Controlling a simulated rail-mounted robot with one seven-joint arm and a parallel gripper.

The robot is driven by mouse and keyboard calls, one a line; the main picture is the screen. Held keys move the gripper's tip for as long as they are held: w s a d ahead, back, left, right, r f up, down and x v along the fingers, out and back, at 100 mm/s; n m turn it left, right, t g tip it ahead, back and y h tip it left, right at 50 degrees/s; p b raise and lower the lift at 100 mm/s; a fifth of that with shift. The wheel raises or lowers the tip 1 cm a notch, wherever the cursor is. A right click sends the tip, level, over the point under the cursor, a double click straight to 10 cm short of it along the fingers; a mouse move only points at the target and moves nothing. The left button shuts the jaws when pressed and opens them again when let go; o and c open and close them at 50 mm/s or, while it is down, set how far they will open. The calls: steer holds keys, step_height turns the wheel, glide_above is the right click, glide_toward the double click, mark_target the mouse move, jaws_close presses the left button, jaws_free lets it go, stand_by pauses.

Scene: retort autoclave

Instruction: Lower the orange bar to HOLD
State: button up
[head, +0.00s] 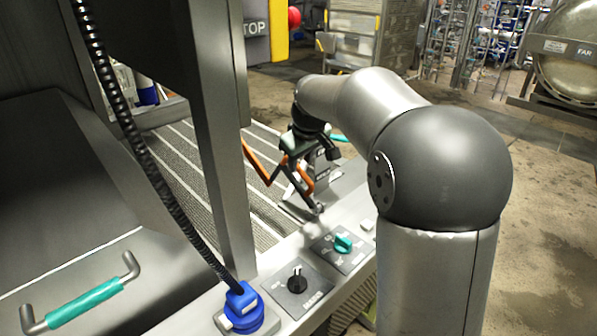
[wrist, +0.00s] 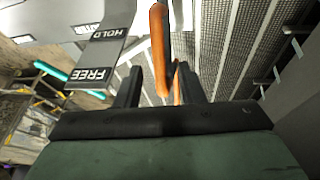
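The orange bar (wrist: 158,50) runs lengthwise between my fingers in the wrist view, with a gap showing between it and the left finger. In the head view the orange bar (head: 256,163) shows as a bent rod left of my gripper, partly hidden behind it. My gripper (wrist: 157,78) is open around the bar, its two dark fingers apart. A grey plate carries the HOLD label (wrist: 113,19) at the upper left and the FREE label (wrist: 89,75) below it in the wrist view. Contact between fingers and bar cannot be told.
A teal knob (head: 343,243), a black knob (head: 297,281) and a blue plug (head: 241,305) with a coiled cable stand on the front ledge. A grey post (head: 215,150) rises left of my gripper. A teal-gripped handle (head: 85,304) is at lower left. Ribbed flooring (head: 190,180) lies behind.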

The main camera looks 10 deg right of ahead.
mark_target(299, 167)
steer(key=x, duration=0.4)
steer(key=shift+w+f, duration=0.2)
steer(key=shift+f, duration=0.15)
jaws_close()
